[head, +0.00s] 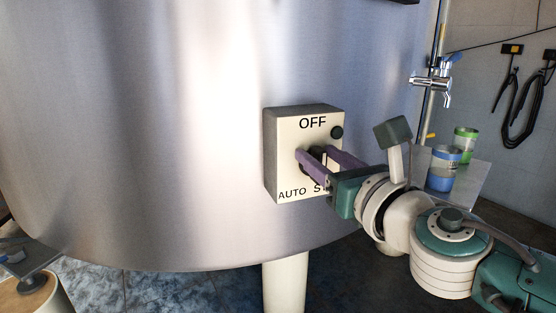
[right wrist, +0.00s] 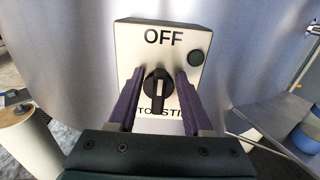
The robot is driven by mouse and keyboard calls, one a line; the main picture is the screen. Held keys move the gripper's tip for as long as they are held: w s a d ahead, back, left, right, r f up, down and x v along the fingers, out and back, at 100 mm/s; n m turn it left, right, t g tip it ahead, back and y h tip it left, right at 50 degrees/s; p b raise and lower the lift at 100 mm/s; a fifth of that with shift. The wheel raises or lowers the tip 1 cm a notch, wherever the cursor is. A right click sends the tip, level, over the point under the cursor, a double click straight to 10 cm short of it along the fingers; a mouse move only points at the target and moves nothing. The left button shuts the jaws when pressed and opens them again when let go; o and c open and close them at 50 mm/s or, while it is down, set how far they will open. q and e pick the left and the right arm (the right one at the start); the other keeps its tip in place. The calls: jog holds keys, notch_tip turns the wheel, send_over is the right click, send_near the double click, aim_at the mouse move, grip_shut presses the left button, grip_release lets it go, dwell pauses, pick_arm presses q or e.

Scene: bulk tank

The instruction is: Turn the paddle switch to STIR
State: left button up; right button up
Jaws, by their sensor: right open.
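The switch box (head: 290,125) is a cream box on the steel tank, with OFF at the top, AUTO at lower left and STIR at lower right, partly covered. Its black paddle switch (right wrist: 157,84) stands about upright in the right wrist view, with a pale stripe on its lower part. My right gripper (right wrist: 160,82) is open, with one purple finger on each side of the paddle; a gap shows on both sides. In the head view the right gripper (head: 318,165) hides most of the paddle and part of STIR. My left gripper is not in view.
A dark round button (right wrist: 196,58) sits at the box's upper right. The steel tank (head: 130,130) fills the left and middle. A blue can (head: 444,170) and a green can (head: 465,143) stand on a shelf at right, below a tap (head: 433,85).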

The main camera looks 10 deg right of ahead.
jog(key=shift+c, duration=0.2)
grip_shut()
jog(key=shift+f, duration=0.1)
dwell(0.4)
